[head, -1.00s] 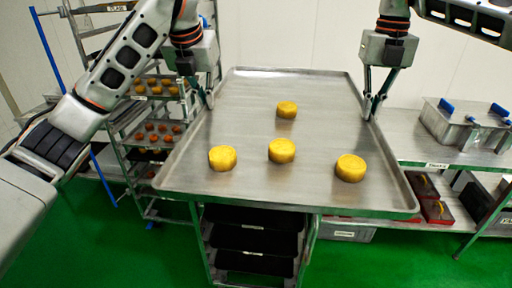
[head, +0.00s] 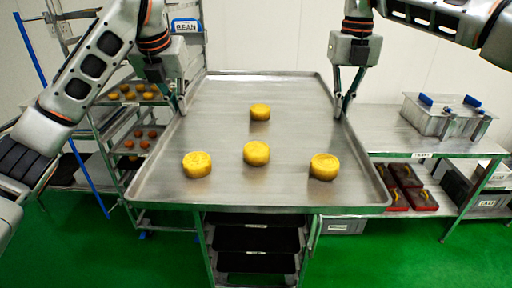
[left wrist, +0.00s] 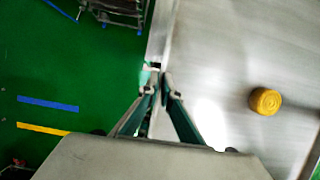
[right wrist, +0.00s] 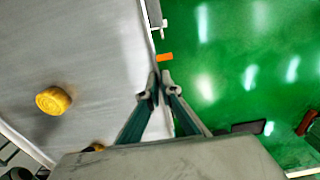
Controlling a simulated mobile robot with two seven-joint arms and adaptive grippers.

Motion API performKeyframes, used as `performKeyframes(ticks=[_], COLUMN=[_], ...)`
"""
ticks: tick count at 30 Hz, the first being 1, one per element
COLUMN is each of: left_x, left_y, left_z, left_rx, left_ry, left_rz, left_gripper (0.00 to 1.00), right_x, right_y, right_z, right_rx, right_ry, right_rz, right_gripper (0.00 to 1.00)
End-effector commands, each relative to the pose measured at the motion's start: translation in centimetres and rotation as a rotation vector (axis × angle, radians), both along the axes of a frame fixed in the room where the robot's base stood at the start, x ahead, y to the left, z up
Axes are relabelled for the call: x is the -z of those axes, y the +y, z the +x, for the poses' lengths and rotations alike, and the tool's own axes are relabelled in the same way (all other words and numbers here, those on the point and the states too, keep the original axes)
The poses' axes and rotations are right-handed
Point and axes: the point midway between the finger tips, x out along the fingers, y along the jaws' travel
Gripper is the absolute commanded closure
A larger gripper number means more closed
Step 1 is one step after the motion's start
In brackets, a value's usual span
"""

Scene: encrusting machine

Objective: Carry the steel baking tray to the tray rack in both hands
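The steel baking tray (head: 222,105) spans the middle of the head view, with several yellow round cakes on it. My left gripper (head: 180,104) is shut on its left rim; the left wrist view shows the fingertips (left wrist: 159,80) at that rim. My right gripper (head: 342,108) is shut on its right rim, with the fingertips (right wrist: 159,86) at the edge in the right wrist view. A wheeled rack (head: 206,245) with dark trays shows below the tray's near edge; its top is hidden. I cannot tell whether they touch.
Another rack (head: 115,176) at left holds trays of yellow and reddish pieces, beside a blue post (head: 90,185). A steel table (head: 395,136) at right carries a metal box (head: 440,119), with red bins (head: 410,190) on its lower shelf. Green floor is clear in front.

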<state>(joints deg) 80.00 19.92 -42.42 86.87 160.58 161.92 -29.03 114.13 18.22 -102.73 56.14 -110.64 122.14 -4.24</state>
Motion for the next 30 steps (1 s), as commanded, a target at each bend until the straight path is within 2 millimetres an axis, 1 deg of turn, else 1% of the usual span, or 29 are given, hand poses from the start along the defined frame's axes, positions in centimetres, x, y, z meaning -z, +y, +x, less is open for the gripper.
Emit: performKeyframes(ticks=[20,26,30], left_x=[0.0,1.4,2.9], left_y=[-0.1,-0.2,-0.2], left_z=[0.0,0.3,0.8], left_rx=[0.002,0.002,0.002], left_ry=[-0.002,0.000,-0.001], left_rz=[-0.001,-0.003,-0.002], left_gripper=[1.00,1.00,1.00], right_x=[0.1,1.4,3.0], right_y=[0.1,0.1,0.2], right_z=[0.0,0.3,0.8], right_rx=[-0.002,-0.002,-0.001], right_ry=[-0.001,0.000,0.001], right_rz=[0.002,0.002,0.002], right_gripper=[1.00,1.00,1.00])
